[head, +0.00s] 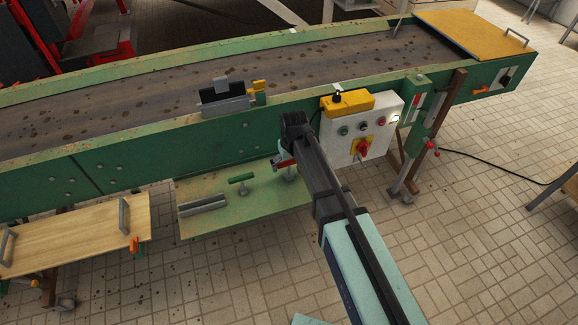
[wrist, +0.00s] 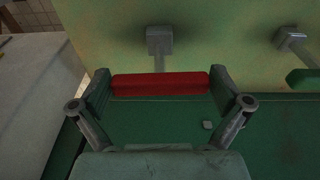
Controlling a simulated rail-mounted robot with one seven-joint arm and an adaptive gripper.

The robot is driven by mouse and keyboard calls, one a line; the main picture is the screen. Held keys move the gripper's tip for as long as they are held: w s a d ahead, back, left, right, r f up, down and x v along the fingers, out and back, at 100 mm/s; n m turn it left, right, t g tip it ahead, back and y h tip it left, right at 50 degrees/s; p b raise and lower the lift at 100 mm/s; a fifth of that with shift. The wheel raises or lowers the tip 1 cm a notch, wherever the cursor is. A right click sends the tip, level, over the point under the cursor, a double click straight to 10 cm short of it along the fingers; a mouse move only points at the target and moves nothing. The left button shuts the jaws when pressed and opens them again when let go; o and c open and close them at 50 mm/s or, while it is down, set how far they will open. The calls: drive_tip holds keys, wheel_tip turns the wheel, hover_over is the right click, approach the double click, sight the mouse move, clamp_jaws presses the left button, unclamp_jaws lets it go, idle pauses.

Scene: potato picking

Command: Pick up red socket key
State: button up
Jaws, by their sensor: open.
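The red socket key (wrist: 160,83) has a red bar handle and a grey shaft with a square grey end (wrist: 159,40). In the wrist view its bar lies crosswise between the two fingers of my gripper (wrist: 160,92), one finger near each end. The fingers are spread wide. I cannot tell whether they touch the bar.
A green-handled key (head: 241,179) and grey bars (head: 202,205) are on the green shelf (head: 225,222). A white control box (head: 375,140) with a yellow top stands just right of my gripper. The conveyor's green side (head: 160,155) rises above the shelf.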

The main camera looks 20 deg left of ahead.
drive_tip(key=c, duration=0.9)
drive_tip(key=shift+r, duration=0.1)
